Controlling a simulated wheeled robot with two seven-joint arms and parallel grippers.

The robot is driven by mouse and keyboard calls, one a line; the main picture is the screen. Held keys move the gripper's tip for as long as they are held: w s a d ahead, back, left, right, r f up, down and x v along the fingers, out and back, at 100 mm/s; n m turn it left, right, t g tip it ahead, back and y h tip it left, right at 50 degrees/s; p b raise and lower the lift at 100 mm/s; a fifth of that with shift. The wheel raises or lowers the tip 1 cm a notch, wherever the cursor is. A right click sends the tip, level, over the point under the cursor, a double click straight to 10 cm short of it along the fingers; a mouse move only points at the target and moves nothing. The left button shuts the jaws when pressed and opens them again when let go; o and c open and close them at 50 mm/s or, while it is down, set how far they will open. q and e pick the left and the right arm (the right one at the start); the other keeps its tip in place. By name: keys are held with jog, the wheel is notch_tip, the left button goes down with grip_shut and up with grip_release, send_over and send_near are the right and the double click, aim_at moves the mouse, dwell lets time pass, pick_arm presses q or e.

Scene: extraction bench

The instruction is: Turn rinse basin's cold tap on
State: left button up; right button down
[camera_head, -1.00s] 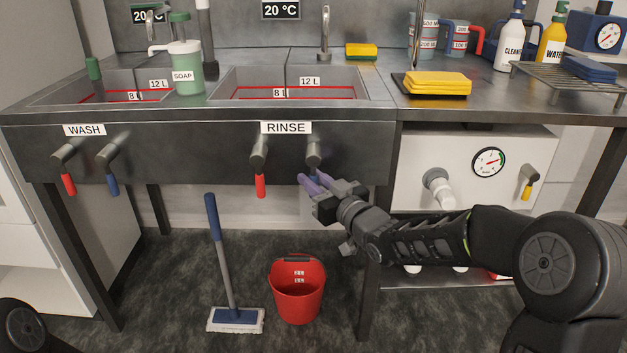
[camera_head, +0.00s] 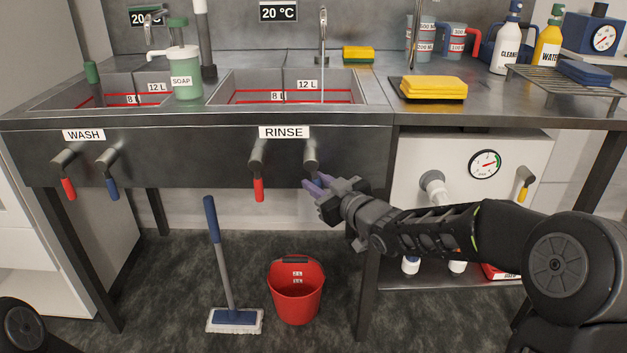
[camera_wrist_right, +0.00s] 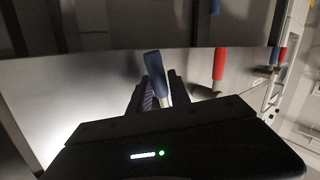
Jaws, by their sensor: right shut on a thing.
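The rinse basin's cold tap (camera_head: 311,158) is under the RINSE label (camera_head: 284,132), to the right of the red-handled hot tap (camera_head: 258,185). My right gripper (camera_head: 316,185) is at its handle, mostly covering it in the head view. In the right wrist view, the blue handle (camera_wrist_right: 154,66) sits between the purple-padded fingers of my right gripper (camera_wrist_right: 154,92), which is shut on it. The rinse spout (camera_head: 323,38) stands behind the basin (camera_head: 365,85). A thin pale streak, looking like water, hangs below it. My left gripper is out of view.
The wash taps, red (camera_head: 68,188) and blue (camera_head: 112,187), are at the left. A red bucket (camera_head: 296,292) and a mop (camera_head: 222,265) stand on the floor below. A gauge (camera_head: 485,164) is on the white unit at the right.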

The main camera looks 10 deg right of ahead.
jog(key=shift+s+d+r+n+g+h+p, duration=0.1)
jog(key=shift+d+r+n+g+h+p, duration=0.25)
jog(key=shift+n, duration=0.25)
jog(key=shift+s+d+n+g+h, duration=0.1)
jog(key=shift+d+n+g+h, duration=0.3)
jog(key=shift+n, duration=0.2)
jog(key=shift+d+r+n+h+b, duration=0.1)
jog(key=shift+d+n+h+b, duration=0.05)
jog(key=shift+n+h+b, duration=0.2)
jog(key=n+h+b, duration=0.1)
jog(key=d+r+n+g+h+b, duration=0.1)
jog(key=b, duration=0.1)
jog(key=r+n+g+h+b, duration=0.1)
jog(key=shift+s+d+r+n+b, duration=0.2)
jog(key=shift+s+d+n+b, duration=0.05)
jog(key=shift+d+b, duration=0.15)
jog(key=shift+d+r+n+g+h, duration=0.15)
jog(key=shift+r+n+g+h, duration=0.3)
jog(key=shift+r+n+h, duration=0.35)
jog(key=shift+f, duration=0.2)
